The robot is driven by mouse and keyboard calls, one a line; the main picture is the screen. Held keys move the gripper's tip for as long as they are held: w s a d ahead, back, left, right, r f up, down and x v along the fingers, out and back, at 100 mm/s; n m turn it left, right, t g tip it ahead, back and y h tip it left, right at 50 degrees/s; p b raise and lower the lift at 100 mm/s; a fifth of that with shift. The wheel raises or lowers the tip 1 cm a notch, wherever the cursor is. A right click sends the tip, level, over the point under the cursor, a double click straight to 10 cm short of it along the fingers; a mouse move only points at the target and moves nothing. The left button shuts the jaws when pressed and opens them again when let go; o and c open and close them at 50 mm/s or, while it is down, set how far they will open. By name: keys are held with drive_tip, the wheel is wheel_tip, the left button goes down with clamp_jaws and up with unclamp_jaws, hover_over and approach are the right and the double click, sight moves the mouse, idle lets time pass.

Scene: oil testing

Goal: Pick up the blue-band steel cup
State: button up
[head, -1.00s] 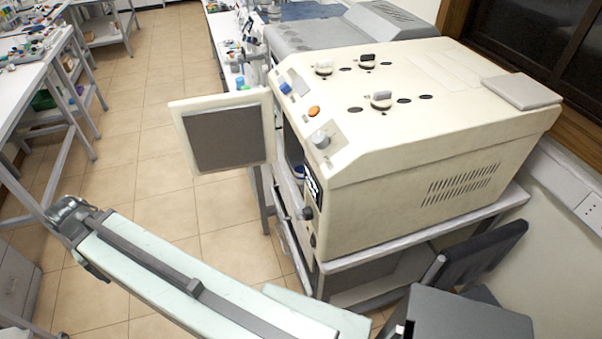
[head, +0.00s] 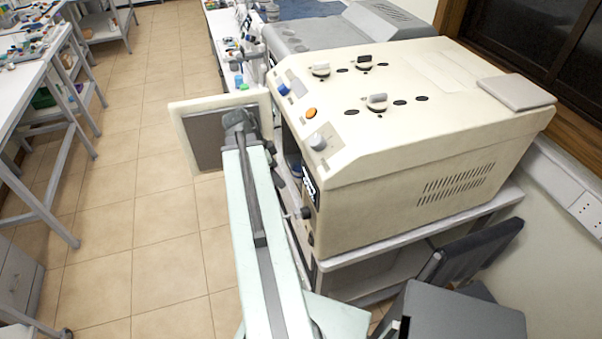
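A small round piece with a blue band (head: 296,169) shows in the front opening of the cream machine (head: 430,150), behind its open door. It may be the blue-band steel cup, but it is small and partly covered. My pale green arm link rises in front of the machine, with its grey far joint over the door. Small dark parts show at the link's right edge near the opening. I cannot make out my gripper's fingers or whether they are open, as the link covers most of that area.
The open door (head: 205,140) sticks out to the left of the machine, behind my arm. A grey machine (head: 320,35) stands behind. A white bench (head: 30,75) is at the far left. Tiled floor (head: 150,200) lies free between them. A dark chair (head: 470,265) stands at the right.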

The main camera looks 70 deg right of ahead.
sight(300, 171)
drive_tip(key=shift+s+d, duration=1.15)
drive_tip(key=shift+s, duration=0.2)
drive_tip(key=s+d, duration=0.2)
drive_tip(key=s, duration=0.1)
drive_tip(key=shift+s+d+f, duration=0.1)
drive_tip(key=shift+d+f, duration=0.1)
drive_tip(key=shift+d, duration=0.15)
drive_tip(key=b+x, duration=0.2)
drive_tip(key=b, duration=0.1)
drive_tip(key=shift+f, duration=0.45)
drive_tip(key=shift+r, duration=0.2)
drive_tip(key=c, duration=1.6)
drive_tip(key=shift+r, duration=0.15)
